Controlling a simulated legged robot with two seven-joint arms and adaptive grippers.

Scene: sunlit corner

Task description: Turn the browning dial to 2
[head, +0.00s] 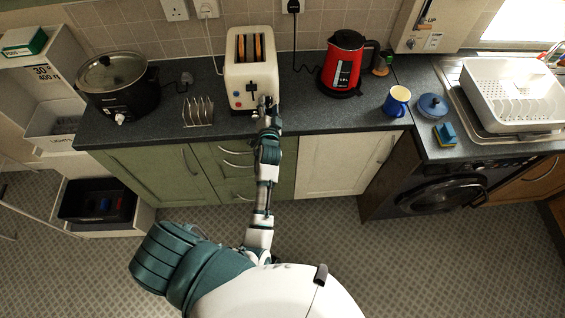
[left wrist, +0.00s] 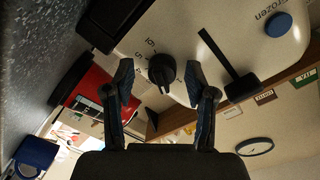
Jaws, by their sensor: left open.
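The cream toaster (head: 243,76) stands on the dark counter with two slices of toast in its slots. My left gripper (head: 265,104) is at the lower right of its front and hides part of it there. In the left wrist view, the black browning dial (left wrist: 162,71) lies between the spread fingertips of my left gripper (left wrist: 159,78). The fingers are open, with a gap showing on each side of the dial. Numbers including 5 and 6 show around it; I cannot tell its exact setting. My right gripper is out of view.
The toaster's lever (left wrist: 243,88) and blue frozen button (left wrist: 278,25) are near the dial. A metal toast rack (head: 198,111) and black slow cooker (head: 118,88) stand left of the toaster. A red kettle (head: 341,65) and blue mug (head: 397,101) stand right.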

